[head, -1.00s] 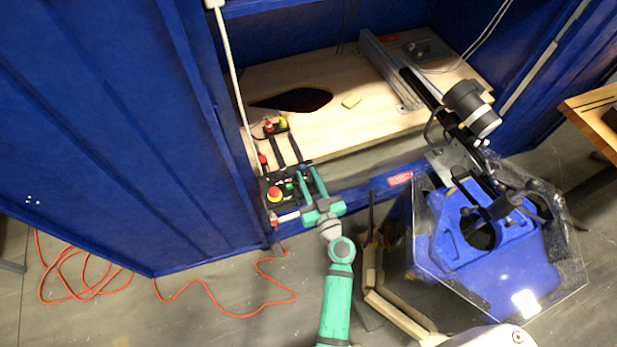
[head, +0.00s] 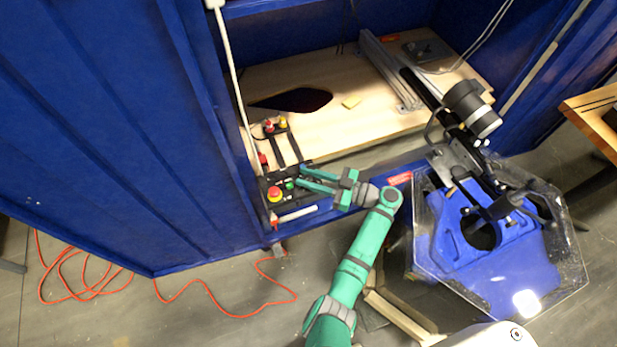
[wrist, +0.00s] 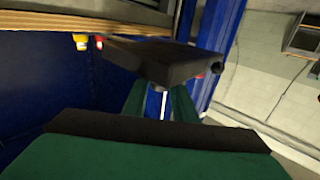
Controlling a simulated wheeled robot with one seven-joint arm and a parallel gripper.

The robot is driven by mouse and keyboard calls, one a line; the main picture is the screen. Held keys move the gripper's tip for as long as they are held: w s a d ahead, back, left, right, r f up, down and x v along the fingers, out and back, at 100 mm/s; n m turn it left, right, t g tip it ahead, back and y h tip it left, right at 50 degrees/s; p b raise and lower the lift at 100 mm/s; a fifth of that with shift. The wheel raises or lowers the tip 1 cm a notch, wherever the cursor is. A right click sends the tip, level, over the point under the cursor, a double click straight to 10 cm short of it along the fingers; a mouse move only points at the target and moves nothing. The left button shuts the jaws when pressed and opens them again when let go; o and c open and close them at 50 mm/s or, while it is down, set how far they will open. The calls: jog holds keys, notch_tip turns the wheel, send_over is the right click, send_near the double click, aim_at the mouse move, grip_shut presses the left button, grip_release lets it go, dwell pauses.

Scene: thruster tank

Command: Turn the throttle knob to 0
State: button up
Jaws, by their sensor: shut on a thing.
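The black control box (head: 283,206) sits at the left front corner of the wooden deck in the head view. It bears a red mushroom button on a yellow collar (head: 275,194) and a small green button (head: 290,184). My gripper (head: 301,178) reaches in from the right, its teal fingers pointing left at the box's right side. It is shut on the throttle knob, which the fingers hide. In the wrist view my gripper (wrist: 160,88) meets the dark box (wrist: 165,60); the knob's pointer and scale cannot be read.
A second small box with red and yellow buttons (head: 270,127) lies behind. The blue cabinet wall (head: 215,165) stands close on the left. A blue thruster rig under a clear hexagonal plate (head: 490,250) stands right of my arm. An orange cable (head: 225,310) lies on the floor.

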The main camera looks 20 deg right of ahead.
jog(key=shift+d+n+g+y, duration=0.2)
jog(key=shift+n+g+y, duration=0.45)
jog(key=shift+g, duration=0.25)
jog(key=shift+a+f+n+g+y, duration=0.1)
jog(key=shift+n+g+y, duration=0.35)
jog(key=shift+n+g, duration=0.4)
jog(key=shift+a+g+y, duration=0.2)
jog(key=shift+g+y, duration=0.1)
jog(key=shift+g, duration=0.35)
jog(key=shift+s+n, duration=0.15)
jog(key=shift+n, duration=0.15)
jog(key=o, duration=1)
jog(key=shift+o, duration=0.2)
